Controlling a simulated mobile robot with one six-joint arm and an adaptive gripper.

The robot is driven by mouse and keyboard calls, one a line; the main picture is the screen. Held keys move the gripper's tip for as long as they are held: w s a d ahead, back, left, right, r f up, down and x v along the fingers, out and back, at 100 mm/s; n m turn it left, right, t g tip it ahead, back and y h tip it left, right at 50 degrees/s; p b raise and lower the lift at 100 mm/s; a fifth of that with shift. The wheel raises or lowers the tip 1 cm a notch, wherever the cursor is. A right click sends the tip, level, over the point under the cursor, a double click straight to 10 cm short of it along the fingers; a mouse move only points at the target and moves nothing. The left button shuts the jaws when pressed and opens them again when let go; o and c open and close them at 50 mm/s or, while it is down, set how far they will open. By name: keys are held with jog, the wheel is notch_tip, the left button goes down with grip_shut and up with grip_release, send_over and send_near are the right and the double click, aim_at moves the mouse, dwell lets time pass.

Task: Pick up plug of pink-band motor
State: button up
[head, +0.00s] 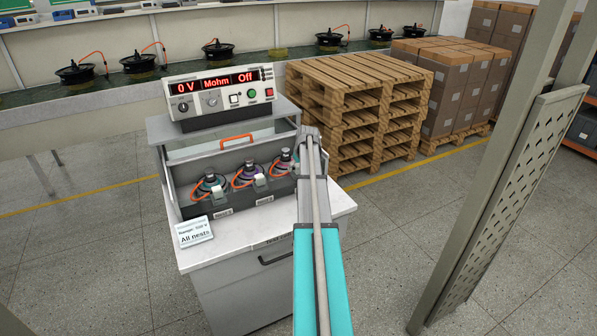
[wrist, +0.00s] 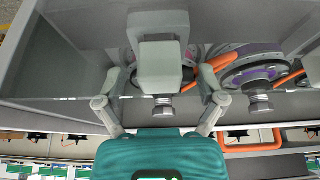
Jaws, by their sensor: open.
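Three motors with orange cables sit in a row in the open grey test box. The right motor (head: 285,162) is largely beside and behind my gripper (head: 307,140); its band looks pinkish in the wrist view, partly hidden. The middle motor (head: 247,175) has a purple band, and it also shows in the wrist view (wrist: 250,72). A pale grey block (wrist: 160,65), which looks like the plug end, stands in front of the right motor. My gripper's two fingers (wrist: 160,88) are spread apart on either side of this block in the picture. I cannot tell whether they touch it.
The tester (head: 222,91) above the box reads 0 V and Off. The box has an orange handle (head: 236,141) and a clear pane. A label card (head: 194,231) stands at the front left. Wooden pallets (head: 357,105) stand behind, and a metal post (head: 490,170) rises at right.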

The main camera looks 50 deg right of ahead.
grip_shut()
dwell(0.4)
jog(key=shift+r, duration=0.15)
notch_tip(320, 180, up, 10)
jog(key=p, duration=1)
jog(key=shift+r+p, duration=1.45)
jog(key=shift+p, duration=0.15)
dwell(1.2)
notch_tip(320, 180, up, 6)
jog(key=p, duration=0.6)
send_over(298, 165)
jog(key=shift+d, duration=0.15)
jog(key=shift+f, duration=0.1)
